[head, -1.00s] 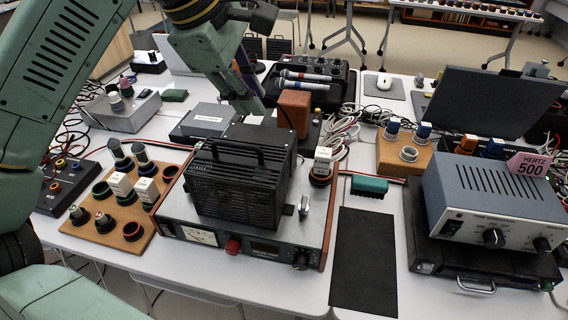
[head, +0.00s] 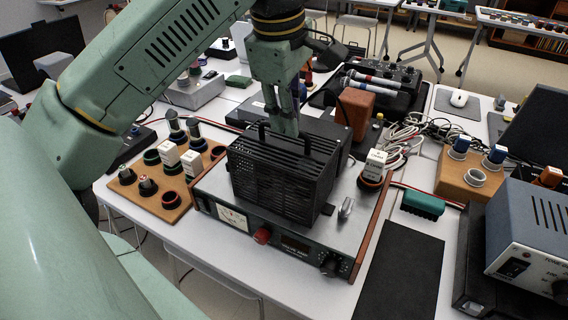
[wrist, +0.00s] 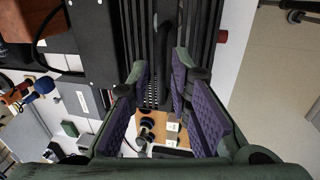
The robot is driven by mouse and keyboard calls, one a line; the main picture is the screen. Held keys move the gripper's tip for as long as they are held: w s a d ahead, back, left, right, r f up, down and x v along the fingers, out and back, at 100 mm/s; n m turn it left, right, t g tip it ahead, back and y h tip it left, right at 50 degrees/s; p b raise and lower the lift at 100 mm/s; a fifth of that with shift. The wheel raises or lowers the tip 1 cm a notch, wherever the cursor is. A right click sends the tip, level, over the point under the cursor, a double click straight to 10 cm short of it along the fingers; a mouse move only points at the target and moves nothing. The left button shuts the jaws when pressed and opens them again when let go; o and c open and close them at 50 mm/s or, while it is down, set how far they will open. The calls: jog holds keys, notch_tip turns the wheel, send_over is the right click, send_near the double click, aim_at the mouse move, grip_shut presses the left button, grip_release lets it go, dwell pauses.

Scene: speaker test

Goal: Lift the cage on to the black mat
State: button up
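The cage (head: 272,175) is a black slatted box with a bar handle on top. It sits on the grey instrument with wooden sides (head: 340,222). My gripper (head: 287,130) points down at the cage's top and hides the handle's middle in the head view. In the wrist view, the purple-padded fingers (wrist: 163,68) are apart, with the dark handle (wrist: 166,38) running between their tips. I see a gap, so the gripper is not clamped. The black mat (head: 400,275) lies bare on the white table, right of the instrument.
A green block (head: 423,204) lies just behind the mat. A blue-grey unit (head: 530,225) on a black case stands right of it. A white-topped knob (head: 374,168) stands on the instrument, right of the cage. A brown block (head: 355,112) is behind; a knob board (head: 165,183) is left.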

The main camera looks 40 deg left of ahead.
aim_at(284, 162)
jog(key=f, duration=0.1)
jog(key=f+b, duration=0.2)
jog(key=shift+w+d+f, duration=0.15)
jog(key=shift+w+d, duration=0.1)
jog(key=shift+w+f, duration=0.15)
jog(key=shift+f, duration=0.25)
jog(key=shift+r, duration=0.1)
grip_shut()
